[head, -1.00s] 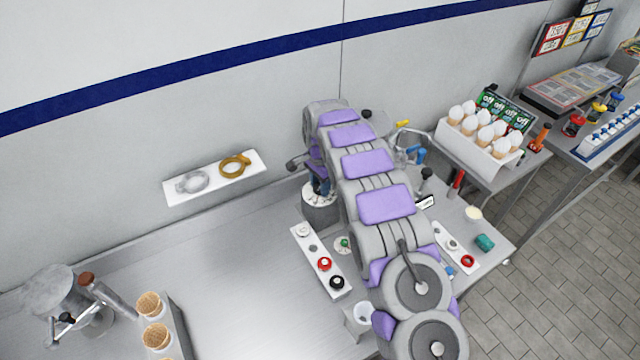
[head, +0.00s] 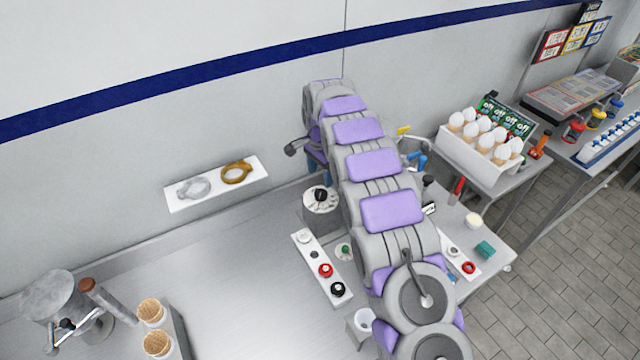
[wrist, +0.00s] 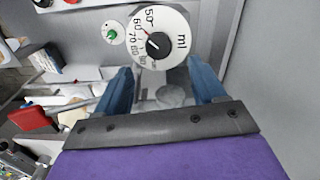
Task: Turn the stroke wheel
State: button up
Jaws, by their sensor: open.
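The stroke wheel (wrist: 158,37) is a white round dial with black numbers, "ml" and a black knob with a small red mark at its centre. In the head view the wheel (head: 321,197) faces up on a grey cylinder, left of my arm. My gripper (wrist: 158,78) is open, with its two blue fingers apart and nothing held between them. The fingertips show just below the dial in the wrist view; I cannot tell the exact gap. In the head view the gripper (head: 316,160) is mostly hidden behind my arm, beyond the wheel.
A small green knob (head: 345,250) is close to the wheel. A white strip with red and black knobs (head: 326,271) lies in front. A wall shelf (head: 215,185) holds two rings. A box of white-topped cones (head: 483,150) stands right. The counter at left centre is clear.

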notch_tip(320, 180, up, 9)
jog(key=shift+r, duration=0.2)
jog(key=shift+a, duration=0.1)
dwell(0.5)
jog(key=s+d+r+n+g+b, duration=0.1)
jog(key=s+d+r+n+b, duration=0.15)
jog(key=s+d, duration=0.65)
jog(key=s+d+r+n+b, duration=0.25)
jog(key=s+d, duration=0.35)
jog(key=s, duration=0.7)
jog(key=s+d+f+n, duration=0.1)
jog(key=s+f, duration=0.2)
jog(key=s, duration=0.6)
jog(key=s+d+f+n+b, duration=0.1)
jog(key=s+d+f+n, duration=0.1)
jog(key=s, duration=0.8)
jog(key=s+d+f+n+b, duration=0.1)
jog(key=s+f, duration=0.3)
jog(key=s, duration=0.6)
jog(key=shift+d+n+g, duration=0.15)
jog(key=shift+n+g, duration=0.15)
jog(key=shift+g, duration=0.1)
